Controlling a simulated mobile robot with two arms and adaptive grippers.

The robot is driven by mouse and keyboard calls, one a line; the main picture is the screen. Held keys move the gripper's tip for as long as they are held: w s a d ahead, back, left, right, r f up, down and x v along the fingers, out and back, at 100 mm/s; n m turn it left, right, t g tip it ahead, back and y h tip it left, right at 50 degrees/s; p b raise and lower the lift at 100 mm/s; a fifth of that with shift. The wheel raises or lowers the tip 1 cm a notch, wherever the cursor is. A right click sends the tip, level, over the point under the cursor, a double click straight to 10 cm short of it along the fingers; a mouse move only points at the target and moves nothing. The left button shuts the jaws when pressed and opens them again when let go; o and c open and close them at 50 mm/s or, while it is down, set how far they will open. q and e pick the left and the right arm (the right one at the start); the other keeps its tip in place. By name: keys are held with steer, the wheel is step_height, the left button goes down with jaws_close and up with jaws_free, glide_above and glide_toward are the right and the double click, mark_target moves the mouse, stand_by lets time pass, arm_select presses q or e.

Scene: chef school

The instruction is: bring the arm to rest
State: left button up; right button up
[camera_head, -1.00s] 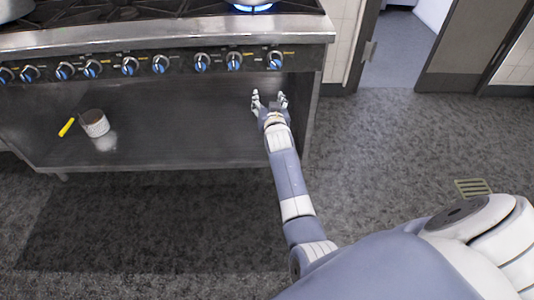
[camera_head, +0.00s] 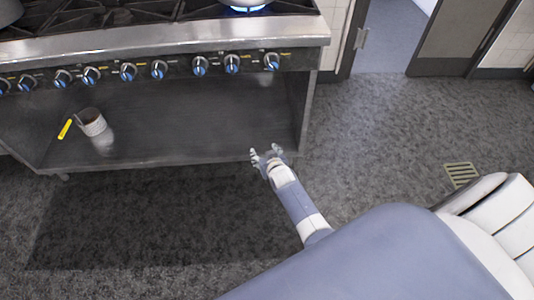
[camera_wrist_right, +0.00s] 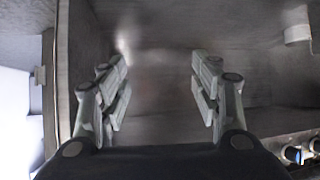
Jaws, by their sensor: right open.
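My right gripper (camera_head: 266,156) is open and empty in the head view, at the front right edge of the stove's lower shelf. Its arm comes in from the lower right. In the right wrist view my right gripper (camera_wrist_right: 160,85) shows two fingers spread apart with nothing between them. They face the inside of the shelf space. My left gripper is not in the head view.
The stove (camera_head: 170,48) has a row of blue knobs and a lit burner. The doorway (camera_head: 400,40) and a floor grate (camera_head: 461,174) are at the right. Floor right of the stove is clear.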

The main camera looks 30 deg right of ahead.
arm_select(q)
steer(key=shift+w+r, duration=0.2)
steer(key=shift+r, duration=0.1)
arm_select(e)
steer(key=shift+s+a+f, duration=0.2)
steer(key=shift+s+f, duration=0.3)
steer(key=shift+s, duration=0.05)
